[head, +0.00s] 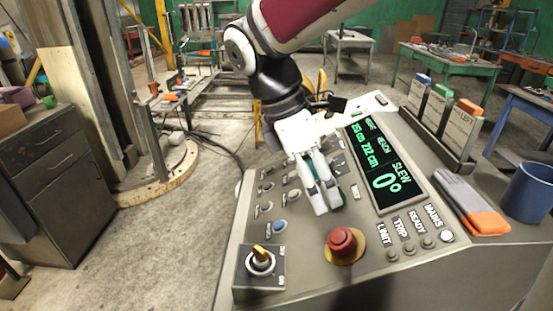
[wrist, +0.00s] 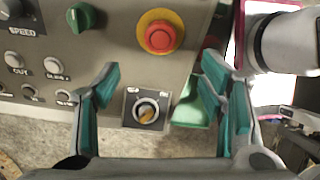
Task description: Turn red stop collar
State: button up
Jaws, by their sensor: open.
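The red stop (head: 342,241) is a round red mushroom head on a yellow ring, near the front edge of the sloping grey console. It also shows in the wrist view (wrist: 160,38), at the top centre, beyond the fingertips. My gripper (head: 326,207) is over the console, just above and left of the red stop in the head view. In the wrist view my gripper (wrist: 160,85) has its teal-padded fingers wide apart with nothing between them. No finger touches the red stop in the wrist view. Its exact height above the console is hard to tell.
A yellow-handled rotary switch (head: 261,258) sits at the console's front left corner. A green knob (wrist: 82,17) and several push buttons lie left of the red stop in the wrist view. A lit display (head: 383,170), orange-grey pouch (head: 470,203) and blue cup (head: 528,192) are to the right.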

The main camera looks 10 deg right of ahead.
aim_at(338, 236)
jog(key=x, duration=1.3)
jog(key=shift+f, duration=0.3)
jog(key=shift+s, duration=0.1)
jog(key=c, duration=1.2)
